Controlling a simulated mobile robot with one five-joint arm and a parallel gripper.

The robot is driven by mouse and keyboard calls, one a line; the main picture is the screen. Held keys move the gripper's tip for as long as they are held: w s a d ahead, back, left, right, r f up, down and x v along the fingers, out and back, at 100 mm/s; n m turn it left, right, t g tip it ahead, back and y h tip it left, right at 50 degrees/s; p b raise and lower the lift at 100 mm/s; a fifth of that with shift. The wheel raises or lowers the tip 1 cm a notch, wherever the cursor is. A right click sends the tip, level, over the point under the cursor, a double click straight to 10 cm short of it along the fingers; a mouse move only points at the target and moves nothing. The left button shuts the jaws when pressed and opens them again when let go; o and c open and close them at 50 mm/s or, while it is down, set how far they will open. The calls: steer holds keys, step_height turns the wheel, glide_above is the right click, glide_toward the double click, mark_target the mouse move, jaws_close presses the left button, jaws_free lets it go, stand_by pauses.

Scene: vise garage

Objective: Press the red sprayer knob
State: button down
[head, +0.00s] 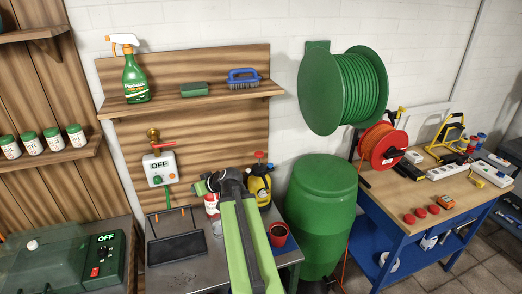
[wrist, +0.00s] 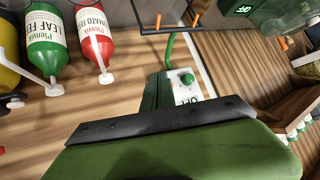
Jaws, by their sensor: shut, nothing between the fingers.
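The yellow sprayer (head: 259,190) stands upright on the bench, with a black upper part and a red knob (head: 259,155) on top. In the head view it is just right of my arm's wrist, and its lower left is partly covered by my arm. My gripper (head: 201,187) is left of the sprayer, apart from the knob, and points left toward the wall box. In the wrist view my gripper (wrist: 158,90) is shut and empty. Part of the yellow sprayer (wrist: 8,78) shows at that view's left edge; I cannot make out the knob there.
A white box with a green button (head: 158,170) is on the wood panel near my gripper. A red bottle (wrist: 94,38) and a green bottle (wrist: 45,45) stand close by. A red pot (head: 278,235) is on the bench's right, beside a green barrel (head: 320,215). A shelf (head: 190,97) is above.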

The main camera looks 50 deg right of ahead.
steer(key=s+d+r+m+h, duration=0.1)
steer(key=s+d+r+h, duration=0.1)
steer(key=s+d, duration=0.3)
steer(key=s+d+r+m+t+h, duration=0.1)
steer(key=s+d+r+m+h, duration=0.1)
steer(key=d, duration=1)
steer(key=s+d+r+m+t+h, duration=0.1)
steer(key=s+d+r+h, duration=0.3)
steer(key=s+d+r, duration=0.2)
steer(key=shift+s+d+p, duration=0.45)
steer(key=shift+s+d, duration=0.65)
steer(key=shift+d, duration=0.05)
steer(key=shift+d+f, duration=0.1)
